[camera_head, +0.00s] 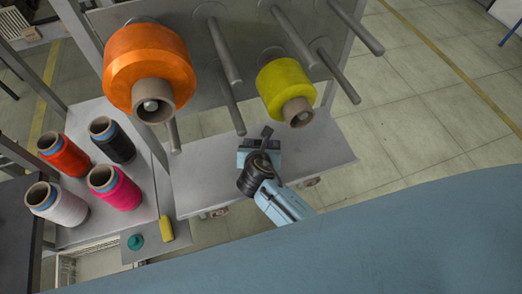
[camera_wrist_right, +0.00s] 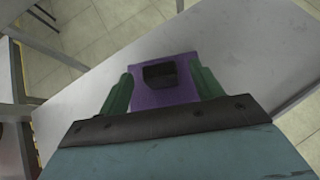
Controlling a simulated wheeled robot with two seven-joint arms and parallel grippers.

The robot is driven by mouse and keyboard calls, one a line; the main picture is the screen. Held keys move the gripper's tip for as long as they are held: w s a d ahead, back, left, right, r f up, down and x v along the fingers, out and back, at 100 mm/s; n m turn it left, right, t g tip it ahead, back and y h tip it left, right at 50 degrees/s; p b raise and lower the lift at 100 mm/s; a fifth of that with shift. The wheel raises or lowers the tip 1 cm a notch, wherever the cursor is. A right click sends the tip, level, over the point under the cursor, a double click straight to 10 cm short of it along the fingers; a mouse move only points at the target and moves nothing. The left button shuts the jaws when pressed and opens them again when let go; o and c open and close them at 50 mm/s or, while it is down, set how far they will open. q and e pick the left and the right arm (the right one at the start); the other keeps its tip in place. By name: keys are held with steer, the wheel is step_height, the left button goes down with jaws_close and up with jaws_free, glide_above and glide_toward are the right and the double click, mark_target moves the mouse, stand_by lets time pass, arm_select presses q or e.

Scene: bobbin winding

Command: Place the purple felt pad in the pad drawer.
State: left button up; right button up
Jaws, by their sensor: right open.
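The purple felt pad (camera_wrist_right: 150,98) shows in the right wrist view, with a dark block on its middle, over the grey shelf. My right gripper (camera_wrist_right: 163,80) is open, with one green finger at each side of the pad. Whether the fingers touch the pad is unclear. In the head view my right gripper (camera_head: 260,152) is over the grey shelf (camera_head: 210,180), and the pad cannot be made out there. I cannot make out the pad drawer. My left gripper is not in view.
An orange spool (camera_head: 150,65) and a yellow spool (camera_head: 285,80) hang on rack pegs above the shelf, beside several bare pegs. Red, black, white and pink cones stand on the left table (camera_head: 100,215). A yellow item (camera_head: 166,229) and a teal item (camera_head: 136,242) lie near its front.

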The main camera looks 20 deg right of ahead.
steer(key=shift+w+d+f, duration=0.1)
steer(key=shift+w+f, duration=0.25)
steer(key=c, duration=1.3)
steer(key=shift+r, duration=0.1)
